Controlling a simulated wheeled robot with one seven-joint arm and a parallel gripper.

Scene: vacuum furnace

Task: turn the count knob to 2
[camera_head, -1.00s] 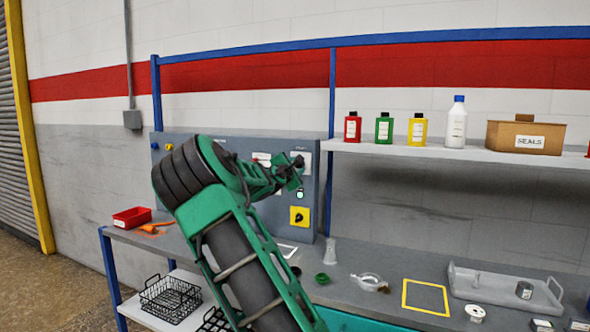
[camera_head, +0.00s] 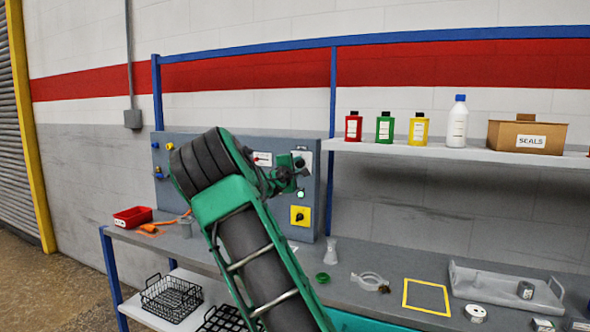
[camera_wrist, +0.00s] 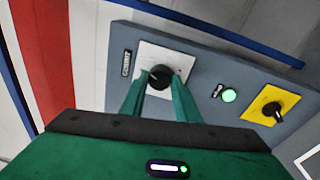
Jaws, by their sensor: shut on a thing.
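The count knob (camera_wrist: 160,77) is a black round knob on a white square plate (camera_wrist: 153,56), with a small dark label beside it in the wrist view. My gripper (camera_wrist: 158,86) is shut on the knob, one green finger on each side of it. The scale marks and the exact knob angle are too small to read. In the head view my gripper (camera_head: 299,165) is at the upper right of the grey control panel (camera_head: 314,185), and the knob is mostly hidden behind it.
Beside the knob are a lit green button (camera_wrist: 229,95) and a black switch on a yellow plate (camera_wrist: 271,108). A shelf with bottles (camera_head: 456,122) and a SEALS box (camera_head: 527,133) stands to the right. The bench below holds a tray (camera_head: 500,285) and small parts.

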